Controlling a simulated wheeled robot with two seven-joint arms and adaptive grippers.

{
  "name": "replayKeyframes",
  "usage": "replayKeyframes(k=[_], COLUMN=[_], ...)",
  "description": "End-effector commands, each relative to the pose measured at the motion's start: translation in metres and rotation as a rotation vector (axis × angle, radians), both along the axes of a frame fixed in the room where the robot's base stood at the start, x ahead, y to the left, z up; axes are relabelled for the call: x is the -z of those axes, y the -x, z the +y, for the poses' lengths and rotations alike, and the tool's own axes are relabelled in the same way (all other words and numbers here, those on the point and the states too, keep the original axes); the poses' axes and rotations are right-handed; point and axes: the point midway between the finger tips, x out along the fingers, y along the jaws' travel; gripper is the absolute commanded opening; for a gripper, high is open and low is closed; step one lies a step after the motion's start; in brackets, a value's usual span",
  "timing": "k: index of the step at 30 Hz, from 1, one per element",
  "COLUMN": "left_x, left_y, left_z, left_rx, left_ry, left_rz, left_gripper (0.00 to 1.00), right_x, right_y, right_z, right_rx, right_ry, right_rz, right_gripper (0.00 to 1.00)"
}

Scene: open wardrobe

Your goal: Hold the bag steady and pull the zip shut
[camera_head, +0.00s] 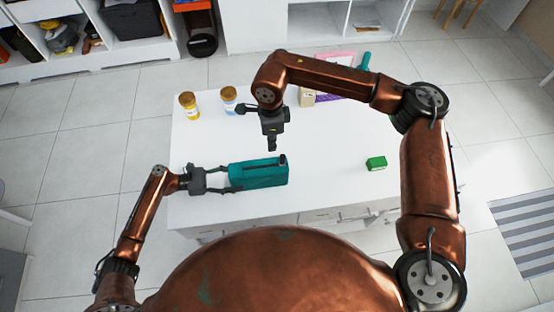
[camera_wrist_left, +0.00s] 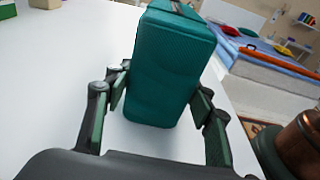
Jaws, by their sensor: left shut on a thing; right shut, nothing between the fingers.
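A teal bag (camera_head: 258,174) stands on the white table, near its front edge. A dark strip runs along its top, with a small dark piece near the right end; I cannot tell how far the zip is closed. My left gripper (camera_head: 229,178) is shut on the bag's left end, one finger on each side. In the left wrist view the bag (camera_wrist_left: 172,70) stands between the fingers of this gripper (camera_wrist_left: 165,100). My right gripper (camera_head: 272,148) points down, shut and empty, above and behind the bag, apart from it.
Two jars, one yellow (camera_head: 189,106) and one blue-and-white (camera_head: 229,100), stand at the back left of the table (camera_head: 330,195). A green box (camera_head: 376,163) lies to the right. A beige block (camera_head: 307,98) and a purple-and-pink item (camera_head: 330,97) lie behind my right arm.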

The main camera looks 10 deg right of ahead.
Motion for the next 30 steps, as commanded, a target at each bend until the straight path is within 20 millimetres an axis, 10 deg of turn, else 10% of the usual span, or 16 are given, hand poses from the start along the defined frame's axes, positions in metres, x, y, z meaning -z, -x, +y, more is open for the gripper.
replayKeyframes(k=[4, 5, 12, 30], left_x=[0.0003, 0.0003, 0.0002, 0.0], left_y=[0.0001, 0.0001, 0.0001, 0.0001], left_z=[0.0, 0.0, 0.0, 0.0], left_rx=[0.0, 0.0, 0.0, 0.0], left_ry=[0.0, 0.0, 0.0, 0.0], left_rz=[0.0, 0.0, 0.0, 0.0], left_gripper=[0.31, 0.52, 0.69, 0.88], right_x=[0.0001, 0.0001, 0.0001, 0.0001], right_y=[0.0, 0.0, 0.0, 0.0], right_z=[0.0, 0.0, 0.0001, 0.0001], right_rx=[0.0, 0.0, 0.0, 0.0], right_ry=[0.0, 0.0, 0.0, 0.0], right_rz=[0.0, 0.0, 0.0, 0.0], right_gripper=[0.0, 0.0, 0.0, 0.0])
